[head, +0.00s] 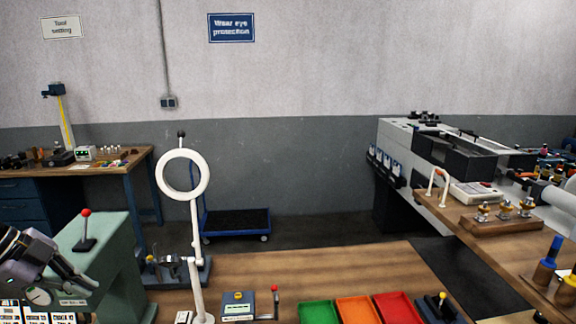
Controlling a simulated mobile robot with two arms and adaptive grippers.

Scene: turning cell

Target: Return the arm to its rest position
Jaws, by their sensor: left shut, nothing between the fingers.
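My left arm comes in at the lower left edge, and its dark grey gripper (66,277) is seen in front of the green machine (102,235). The gripper is shut and nothing shows between its fingers. It is held clear of the wooden bench top to its right.
A white ring lamp (194,225) stands on the wooden bench (300,268). Green (318,311), orange (358,309) and red (397,307) trays lie at the bench front. A red-knobbed lever (86,230) stands on the green machine near my arm. A grey lathe-like machine (395,135) stands at right. Floor shows behind the bench.

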